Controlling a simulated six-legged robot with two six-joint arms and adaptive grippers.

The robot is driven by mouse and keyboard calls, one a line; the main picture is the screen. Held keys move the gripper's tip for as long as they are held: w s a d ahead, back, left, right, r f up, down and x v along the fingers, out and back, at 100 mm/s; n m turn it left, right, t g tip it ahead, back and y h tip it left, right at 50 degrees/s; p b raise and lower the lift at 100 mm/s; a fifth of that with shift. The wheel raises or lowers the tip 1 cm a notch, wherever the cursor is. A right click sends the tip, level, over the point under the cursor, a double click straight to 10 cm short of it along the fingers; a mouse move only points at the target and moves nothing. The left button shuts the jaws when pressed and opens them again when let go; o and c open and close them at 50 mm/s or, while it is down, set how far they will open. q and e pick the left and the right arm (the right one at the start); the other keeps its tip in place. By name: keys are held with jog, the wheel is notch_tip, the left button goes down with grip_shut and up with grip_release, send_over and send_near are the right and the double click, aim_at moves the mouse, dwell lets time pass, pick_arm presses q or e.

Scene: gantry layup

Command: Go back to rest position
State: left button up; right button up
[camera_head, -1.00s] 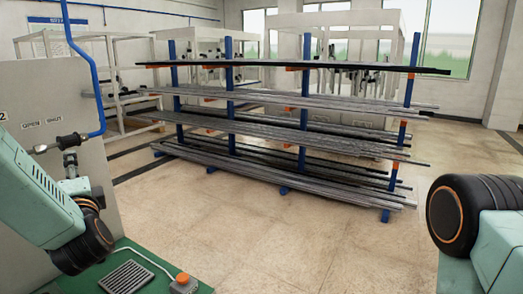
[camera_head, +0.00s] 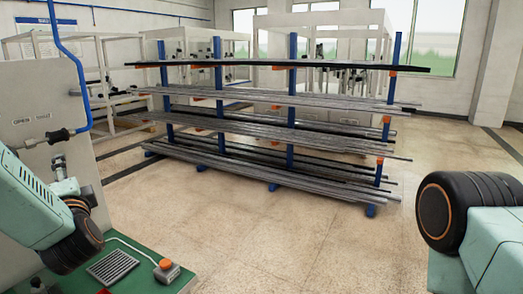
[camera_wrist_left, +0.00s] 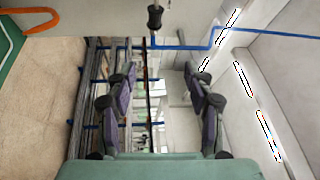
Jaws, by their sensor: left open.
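My left gripper (camera_head: 60,164) shows small in the head view, partly behind my left arm, in front of the grey panel. In the left wrist view its two dark fingers (camera_wrist_left: 160,100) stand wide apart with nothing between them. A black-gripped handle (camera_head: 55,136) on the panel is just beyond the gripper; it also shows at the top of the left wrist view (camera_wrist_left: 154,17), apart from the fingers. Only a rounded black joint and pale green link of my right arm show at the right edge; the right gripper is out of view.
A grey panel (camera_head: 38,98) marked OPEN and SHUT stands at left with a blue hose (camera_head: 78,70). An orange-topped button box (camera_head: 166,269) and a grille (camera_head: 112,266) lie on a green surface. A blue-post rack (camera_head: 291,100) of long bars stands mid-room. The floor before it is clear.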

pick_arm(q)
jog(key=s+d+f+n+g+h+b, duration=0.25)
jog(key=d+f+h, duration=0.2)
jog(key=f, duration=0.65)
jog(key=s+d+f+n+g+h+b, duration=0.25)
jog(key=s+d+f+n, duration=0.2)
jog(key=f, duration=0.65)
jog(key=s+d+f+n+g+h+b, duration=0.1)
jog(key=s+d+f+n+h, duration=0.25)
jog(key=f, duration=0.75)
jog(key=s+d+f+g+b, duration=0.2)
jog(key=s+f+g+b, duration=0.1)
jog(key=s+f, duration=0.5)
jog(key=s+d+f+g+h+b, duration=0.1)
jog(key=s+d+f+g+b, duration=0.1)
jog(key=s+f, duration=0.7)
jog(key=s+d+f+g+h+b, duration=0.1)
jog(key=s+d+f+g+b, duration=0.2)
jog(key=s+f+b, duration=0.3)
jog(key=s+f+m+g, duration=0.1)
jog(key=s+f, duration=0.1)
jog(key=s, duration=0.2)
jog(key=shift+s+f, duration=0.25)
jog(key=shift+s, duration=0.1)
jog(key=shift+w+d, duration=0.1)
